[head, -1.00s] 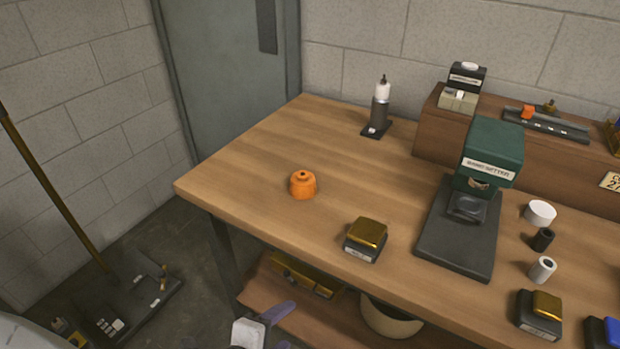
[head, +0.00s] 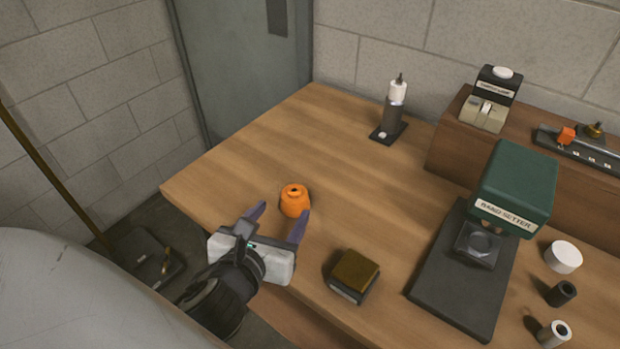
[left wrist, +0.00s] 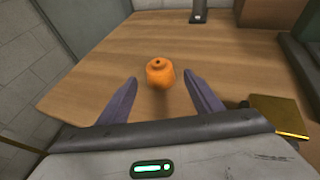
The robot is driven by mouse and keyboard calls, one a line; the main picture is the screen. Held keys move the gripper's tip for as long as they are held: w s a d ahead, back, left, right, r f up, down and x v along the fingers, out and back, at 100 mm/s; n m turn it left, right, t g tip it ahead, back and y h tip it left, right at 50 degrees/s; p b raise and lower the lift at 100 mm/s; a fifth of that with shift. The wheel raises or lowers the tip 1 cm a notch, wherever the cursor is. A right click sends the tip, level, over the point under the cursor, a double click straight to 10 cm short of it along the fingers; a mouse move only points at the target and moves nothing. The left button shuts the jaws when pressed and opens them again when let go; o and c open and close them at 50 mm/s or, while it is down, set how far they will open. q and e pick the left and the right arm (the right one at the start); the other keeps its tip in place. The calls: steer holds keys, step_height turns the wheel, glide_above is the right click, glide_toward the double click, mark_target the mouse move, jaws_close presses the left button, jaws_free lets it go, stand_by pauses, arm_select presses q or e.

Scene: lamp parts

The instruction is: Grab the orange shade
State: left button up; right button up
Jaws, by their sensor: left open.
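The orange shade (head: 294,201) is a small rounded piece with a dark hole in its top. It stands upright on the wooden table near the left front edge. My left gripper (head: 280,222) is open, its two purple fingers pointing at the shade from the front. In the left wrist view the shade (left wrist: 160,72) sits ahead of and between the open fingers (left wrist: 159,88), beyond their tips. No contact with it shows. My right gripper is in neither view.
A black block with a gold top (head: 354,275) stands right of my left gripper. The green-headed band setter (head: 512,188) is further right. The table (head: 235,155) around the shade is clear.

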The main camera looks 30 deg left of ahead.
mark_target(295, 191)
arm_select(q)
steer(key=x, duration=0.3)
steer(key=shift+w+a, duration=0.15)
steer(key=shift+w, duration=0.25)
steer(key=shift+w+a+f, duration=0.2)
steer(key=shift+w+f, duration=0.05)
steer(key=shift+w, duration=0.2)
steer(key=x, duration=0.4)
steer(key=shift+w+a+r, duration=0.15)
steer(key=shift+w+r, duration=0.15)
steer(key=shift+w+f, duration=0.15)
steer(key=shift+w, duration=0.2)
steer(key=c, duration=1)
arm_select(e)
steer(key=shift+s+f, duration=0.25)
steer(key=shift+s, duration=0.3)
